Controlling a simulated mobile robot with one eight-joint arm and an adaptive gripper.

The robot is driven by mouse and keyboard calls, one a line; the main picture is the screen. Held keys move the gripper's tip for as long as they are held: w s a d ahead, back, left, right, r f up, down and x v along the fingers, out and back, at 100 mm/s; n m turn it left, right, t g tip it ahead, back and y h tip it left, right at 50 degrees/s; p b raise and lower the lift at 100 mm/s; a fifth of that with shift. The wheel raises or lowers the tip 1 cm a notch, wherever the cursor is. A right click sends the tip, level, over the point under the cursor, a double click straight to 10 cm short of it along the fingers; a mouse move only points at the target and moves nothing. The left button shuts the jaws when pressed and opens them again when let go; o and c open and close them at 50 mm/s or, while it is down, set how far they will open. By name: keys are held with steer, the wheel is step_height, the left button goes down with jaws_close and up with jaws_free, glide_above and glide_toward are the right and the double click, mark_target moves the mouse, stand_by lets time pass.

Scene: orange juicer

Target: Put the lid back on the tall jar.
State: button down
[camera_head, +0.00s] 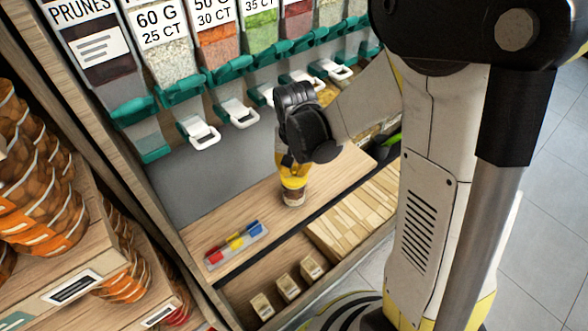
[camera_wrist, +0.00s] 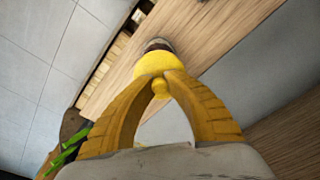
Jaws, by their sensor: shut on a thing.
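The tall jar (camera_head: 292,196) stands upright on the wooden shelf, with brown contents low in it. In the wrist view a piece of the jar (camera_wrist: 157,45) shows beyond the yellow lid (camera_wrist: 150,64). My gripper (camera_wrist: 161,76) is shut on the round knob of the lid; the fingertips meet at it. In the head view my gripper (camera_head: 289,158) points down right above the jar. The lid is at or just above the jar's mouth. I cannot tell whether it touches the rim, since the fingers and wrist hide much of it.
A rack with red, yellow and blue pieces (camera_head: 234,243) lies on the shelf (camera_head: 215,226) left of the jar. Food dispensers with white spouts (camera_head: 238,113) hang above. Small wooden blocks (camera_head: 288,287) sit on a lower level. Orange jars (camera_head: 40,190) fill the left shelving.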

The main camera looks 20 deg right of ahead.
stand_by(0.4)
steer(key=c, duration=0.8)
jaws_free()
steer(key=shift+r+p, duration=2.6)
steer(key=shift+r, duration=0.95)
jaws_close()
